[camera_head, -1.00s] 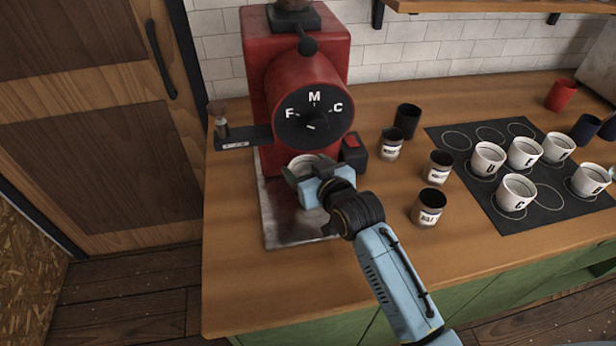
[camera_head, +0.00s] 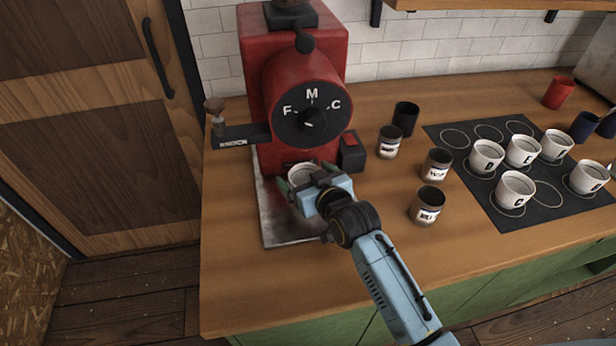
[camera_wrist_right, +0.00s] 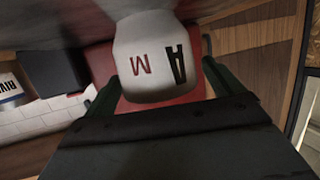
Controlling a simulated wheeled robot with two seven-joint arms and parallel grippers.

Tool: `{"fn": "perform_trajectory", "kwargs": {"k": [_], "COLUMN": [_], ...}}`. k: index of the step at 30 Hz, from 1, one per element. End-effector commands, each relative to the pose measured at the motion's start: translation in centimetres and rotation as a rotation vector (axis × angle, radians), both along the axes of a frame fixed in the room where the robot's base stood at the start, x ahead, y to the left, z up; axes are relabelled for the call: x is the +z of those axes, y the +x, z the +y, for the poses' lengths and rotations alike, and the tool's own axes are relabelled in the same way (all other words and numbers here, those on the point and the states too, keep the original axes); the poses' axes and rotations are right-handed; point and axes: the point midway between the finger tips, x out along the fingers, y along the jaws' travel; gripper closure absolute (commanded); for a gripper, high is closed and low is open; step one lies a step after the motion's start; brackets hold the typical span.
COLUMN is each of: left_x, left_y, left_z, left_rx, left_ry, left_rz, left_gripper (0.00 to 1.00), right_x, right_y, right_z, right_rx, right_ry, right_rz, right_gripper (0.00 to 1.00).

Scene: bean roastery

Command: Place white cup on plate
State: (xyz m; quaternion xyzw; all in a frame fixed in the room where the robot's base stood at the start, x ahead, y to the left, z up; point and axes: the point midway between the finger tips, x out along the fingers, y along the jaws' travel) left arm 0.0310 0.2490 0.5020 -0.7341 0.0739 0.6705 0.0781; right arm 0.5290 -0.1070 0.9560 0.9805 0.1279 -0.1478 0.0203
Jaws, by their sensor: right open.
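A white cup (camera_head: 303,171) is at the front of the red grinder, over or on the metal plate (camera_head: 288,236); the gripper hides its base, so contact is unclear. My right gripper (camera_head: 302,183) is open, with one finger on each side of this cup. The right wrist view shows the cup (camera_wrist_right: 150,50) with the letters A and M, between the two dark green fingers. Whether the fingers touch it is unclear. My left gripper is not in view.
The red grinder (camera_head: 257,75) stands behind the plate, its dial facing out. Dark labelled cans (camera_head: 427,205) stand to the right. Several lettered white cups (camera_head: 514,188) stand on a black mat (camera_head: 545,205). The wooden counter (camera_head: 245,285) is clear in front.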

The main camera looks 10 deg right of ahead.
Motion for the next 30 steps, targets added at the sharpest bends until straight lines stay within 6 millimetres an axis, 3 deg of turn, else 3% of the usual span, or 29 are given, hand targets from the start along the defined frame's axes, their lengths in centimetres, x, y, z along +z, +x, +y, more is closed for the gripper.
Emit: {"fn": "perform_trajectory", "kwargs": {"k": [5, 21, 30], "left_x": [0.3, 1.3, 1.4], "left_y": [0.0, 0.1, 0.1], "left_z": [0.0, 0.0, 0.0], "left_rx": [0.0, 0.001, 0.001], "left_ry": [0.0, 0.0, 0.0], "left_rz": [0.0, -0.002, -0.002], "left_gripper": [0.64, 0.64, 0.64], "right_x": [0.6, 3.4, 3.8], "right_y": [-0.9, -10.0, -11.1], "right_z": [-0.3, -2.7, -2.9], "right_rx": [0.0, 0.0, 0.0], "right_ry": [0.0, -0.001, 0.0], "right_rz": [-0.001, 0.001, 0.0], "right_gripper": [0.07, 0.07, 0.07]}}
